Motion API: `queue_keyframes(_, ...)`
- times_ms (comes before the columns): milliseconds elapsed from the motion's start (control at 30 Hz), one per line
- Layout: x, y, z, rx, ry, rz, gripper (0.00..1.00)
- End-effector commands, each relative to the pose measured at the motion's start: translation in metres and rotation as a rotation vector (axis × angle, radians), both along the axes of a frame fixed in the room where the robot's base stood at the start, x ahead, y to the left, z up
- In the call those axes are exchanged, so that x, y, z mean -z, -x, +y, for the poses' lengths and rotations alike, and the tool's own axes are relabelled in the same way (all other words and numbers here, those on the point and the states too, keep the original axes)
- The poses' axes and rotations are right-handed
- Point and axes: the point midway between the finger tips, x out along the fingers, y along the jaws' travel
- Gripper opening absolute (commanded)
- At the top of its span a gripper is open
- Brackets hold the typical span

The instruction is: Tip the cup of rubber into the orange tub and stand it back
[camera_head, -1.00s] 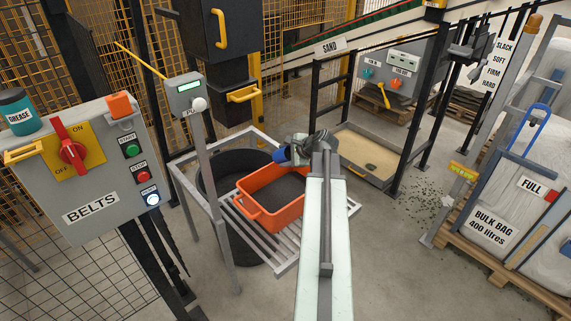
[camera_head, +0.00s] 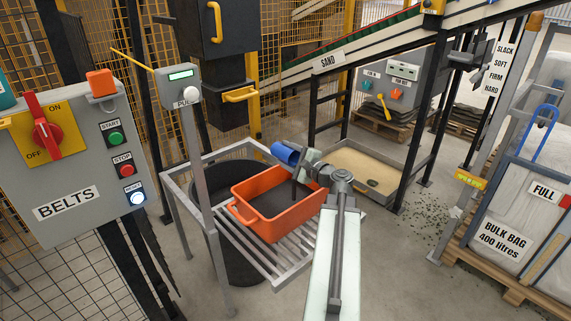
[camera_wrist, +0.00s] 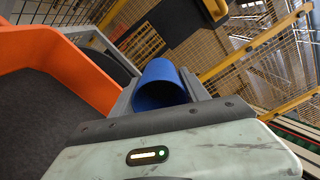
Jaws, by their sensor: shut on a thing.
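The blue cup (camera_head: 285,153) is held in my gripper (camera_head: 298,170), above the far right rim of the orange tub (camera_head: 284,223). The cup is tilted well over, close to lying on its side. In the wrist view the cup (camera_wrist: 158,82) sits between the jaws, with the tub (camera_wrist: 78,68) to its left. Dark material covers the tub's floor.
The tub stands on a slatted grey rack (camera_head: 262,262), with a black bin (camera_head: 238,262) under it. A grey post (camera_head: 200,180) with a display box rises at the rack's front left. A sand tray (camera_head: 397,163) lies behind right.

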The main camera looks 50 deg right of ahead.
Motion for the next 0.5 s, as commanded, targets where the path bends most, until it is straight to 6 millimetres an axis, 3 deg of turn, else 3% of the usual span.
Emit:
queue_keyframes(33, 0.006, 0.001, 0.0, 0.0, 0.001, -0.027, 0.09)
queue_keyframes(500, -0.005, 0.009, 0.0, -0.001, 0.02, -0.3, 0.09)
